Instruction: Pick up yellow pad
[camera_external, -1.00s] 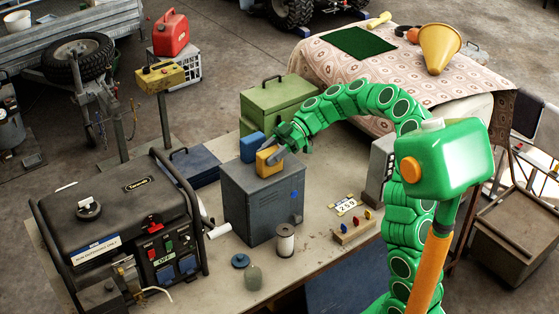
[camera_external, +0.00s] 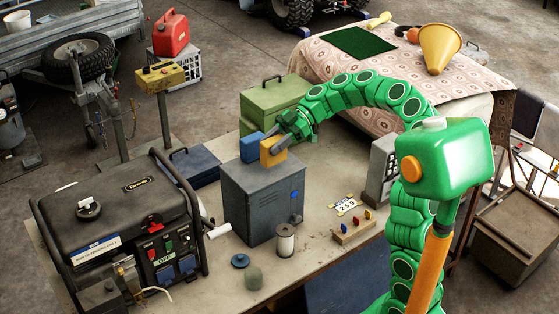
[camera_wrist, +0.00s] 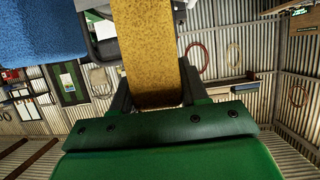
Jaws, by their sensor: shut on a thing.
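The yellow pad (camera_external: 271,153) is a small yellow block above the top of the grey metal box (camera_external: 262,205). My gripper (camera_external: 281,144) is shut on it from the upper right. In the wrist view the yellow pad (camera_wrist: 151,45) stands between the two fingers of my gripper (camera_wrist: 157,92) and reaches up out of the picture. The blue pad (camera_external: 252,147) is just left of the yellow pad, at the box's back edge. It also shows in the wrist view (camera_wrist: 45,30). I cannot tell whether the yellow pad's lower edge still touches the box.
A black generator (camera_external: 125,225) stands left of the grey box, and a green toolbox (camera_external: 273,105) behind it. A spool (camera_external: 285,240), a peg block (camera_external: 353,228) and a number plate (camera_external: 344,206) lie in front and to the right. A grey unit (camera_external: 381,168) stands by my arm.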

